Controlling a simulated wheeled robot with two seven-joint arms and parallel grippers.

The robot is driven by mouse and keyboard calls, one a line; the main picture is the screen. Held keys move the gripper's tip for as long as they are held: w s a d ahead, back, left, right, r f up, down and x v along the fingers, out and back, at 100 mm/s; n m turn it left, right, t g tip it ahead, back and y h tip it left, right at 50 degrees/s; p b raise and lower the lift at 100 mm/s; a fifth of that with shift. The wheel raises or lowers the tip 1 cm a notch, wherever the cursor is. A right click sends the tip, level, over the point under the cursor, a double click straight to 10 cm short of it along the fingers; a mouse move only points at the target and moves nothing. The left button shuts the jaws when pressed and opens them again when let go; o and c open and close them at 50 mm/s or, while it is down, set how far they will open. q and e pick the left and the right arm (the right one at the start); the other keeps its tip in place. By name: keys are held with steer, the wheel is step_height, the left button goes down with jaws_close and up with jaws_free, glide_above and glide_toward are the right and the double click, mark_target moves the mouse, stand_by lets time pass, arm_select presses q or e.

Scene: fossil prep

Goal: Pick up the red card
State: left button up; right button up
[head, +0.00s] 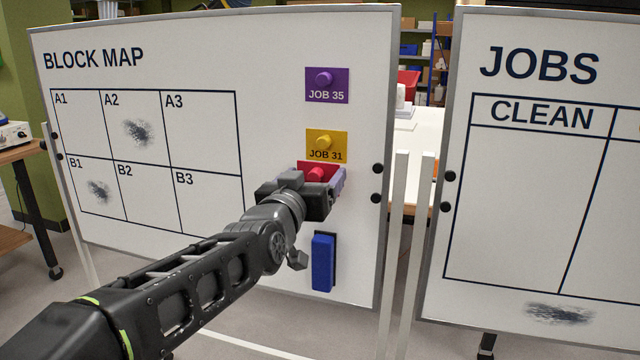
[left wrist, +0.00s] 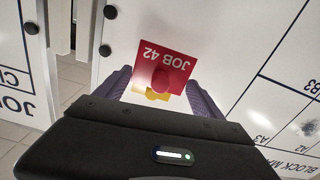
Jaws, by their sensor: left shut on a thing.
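The red card (head: 315,169), marked JOB 42 with a round red knob, is at the BLOCK MAP board (head: 280,60), just below the yellow card. It shows upside down in the left wrist view (left wrist: 155,58). My left gripper (head: 332,184) is shut on the red card, with one purple finger at each side of it in the left wrist view (left wrist: 160,84). The gripper hides the card's lower part in the head view. I cannot tell whether the card touches the board. My right gripper is not in view.
A yellow JOB 31 card (head: 327,143) and a purple JOB 35 card (head: 327,85) are on the board above. A blue eraser-like block (head: 323,262) is below. The JOBS board (head: 510,220) stands to the right past a narrow gap with white posts (head: 397,250).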

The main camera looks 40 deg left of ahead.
arm_select(q)
steer(key=b+v, duration=0.2)
steer(key=v, duration=1.2)
steer(key=shift+s+d, duration=0.2)
steer(key=shift+s, duration=0.15)
stand_by(0.6)
